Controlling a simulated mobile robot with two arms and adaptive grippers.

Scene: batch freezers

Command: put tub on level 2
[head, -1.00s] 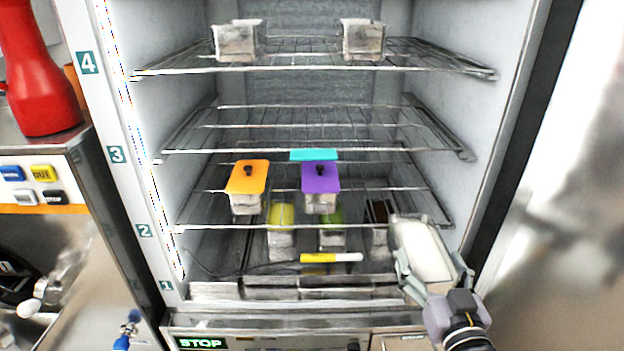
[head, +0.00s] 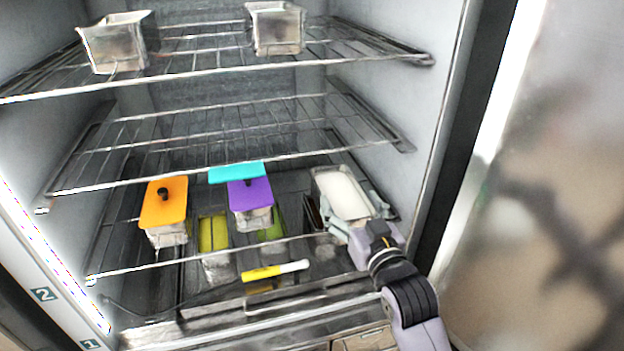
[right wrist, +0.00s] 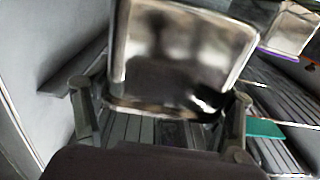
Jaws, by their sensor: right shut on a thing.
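The tub (head: 345,190) is a metal box with white contents. My right gripper (head: 356,216) is shut on its near end and holds it inside the freezer at the right, near the level 2 wire shelf (head: 130,270). I cannot tell whether its bottom touches the shelf. In the right wrist view the tub's shiny metal wall (right wrist: 185,50) stands between the fingers of the right gripper (right wrist: 163,108). My left gripper is not in view.
On level 2, an orange-lidded tub (head: 163,205) and a purple-lidded tub (head: 250,200) stand left of the held tub, with a teal lid (head: 236,173) behind. Lower down are yellow and green items and a yellow marker (head: 275,270). The level 3 shelf (head: 200,130) above is empty.

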